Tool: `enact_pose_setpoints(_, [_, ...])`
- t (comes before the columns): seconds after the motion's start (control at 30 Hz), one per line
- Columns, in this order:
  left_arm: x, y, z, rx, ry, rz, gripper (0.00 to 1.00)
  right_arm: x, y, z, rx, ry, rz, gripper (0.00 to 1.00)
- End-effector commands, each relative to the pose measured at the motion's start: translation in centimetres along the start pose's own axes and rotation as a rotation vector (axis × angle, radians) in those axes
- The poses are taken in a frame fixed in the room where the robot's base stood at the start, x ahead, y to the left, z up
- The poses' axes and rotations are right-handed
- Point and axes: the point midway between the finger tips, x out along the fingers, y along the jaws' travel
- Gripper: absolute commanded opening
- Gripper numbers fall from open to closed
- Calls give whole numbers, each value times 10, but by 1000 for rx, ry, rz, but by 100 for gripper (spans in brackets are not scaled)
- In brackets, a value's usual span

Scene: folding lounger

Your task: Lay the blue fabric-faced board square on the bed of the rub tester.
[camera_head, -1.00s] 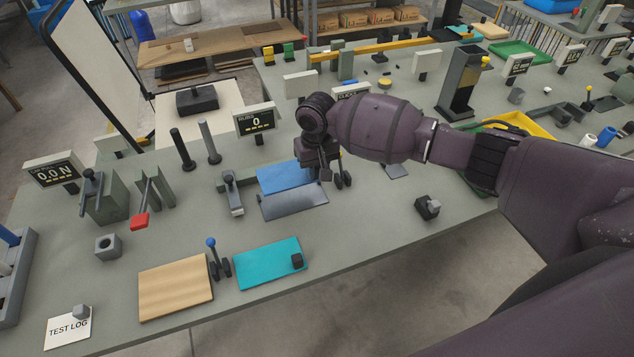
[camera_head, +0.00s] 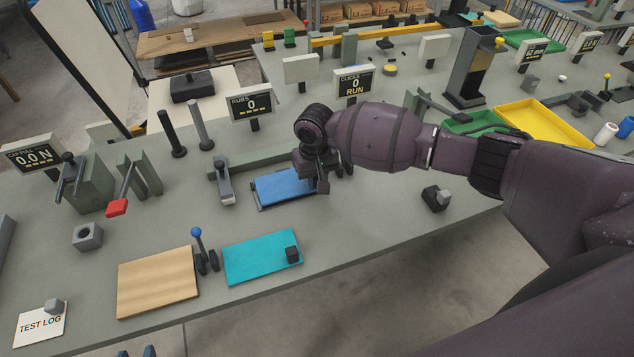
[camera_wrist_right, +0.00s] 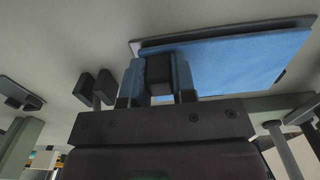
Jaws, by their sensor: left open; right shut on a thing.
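The blue fabric-faced board (camera_head: 283,187) lies over the dark bed of the rub tester (camera_head: 261,208) and covers most of it. A thin strip of bed shows along the board's left and front edges. In the right wrist view the board (camera_wrist_right: 235,60) runs nearly parallel to the bed's edge (camera_wrist_right: 225,30). I cannot tell whether they touch. My right gripper (camera_head: 322,182) is at the board's right end, shut on its black grip block (camera_wrist_right: 160,75). The gripper hides that end in the head view. My left gripper (camera_head: 137,352) shows only its fingertips, apart and empty, at the bottom edge.
The tester's arm (camera_head: 224,182) stands just left of the board, with a RUBS display (camera_head: 250,105) behind. A teal board (camera_head: 260,258) and a tan board (camera_head: 158,281) lie in front, with a blue-knobbed lever (camera_head: 198,240) between them. Free bench lies to the right front.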

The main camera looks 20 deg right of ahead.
Motion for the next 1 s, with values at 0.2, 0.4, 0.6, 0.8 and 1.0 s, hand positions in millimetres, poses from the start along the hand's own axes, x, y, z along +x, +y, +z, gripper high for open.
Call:
enact_pose_setpoints(0.2, [4, 1, 0, 1, 5, 1, 43, 2, -1, 0, 0, 1, 0, 1])
enact_pose_setpoints(0.4, [3, 1, -1, 1, 7, 1, 43, 4, -1, 0, 0, 1, -1, 1])
enact_pose_setpoints(0.6, [3, 0, 0, 1, 6, 1, 43, 5, -1, 0, -1, 1, -1, 45])
enact_pose_setpoints(0.8, [0, 0, 4, 0, -2, 0, 43, 6, -1, 0, 0, 1, 0, 51])
enact_pose_setpoints(1.0, [-1, 0, 5, -1, -5, -1, 43, 1, 0, 0, 0, 1, 1, 51])
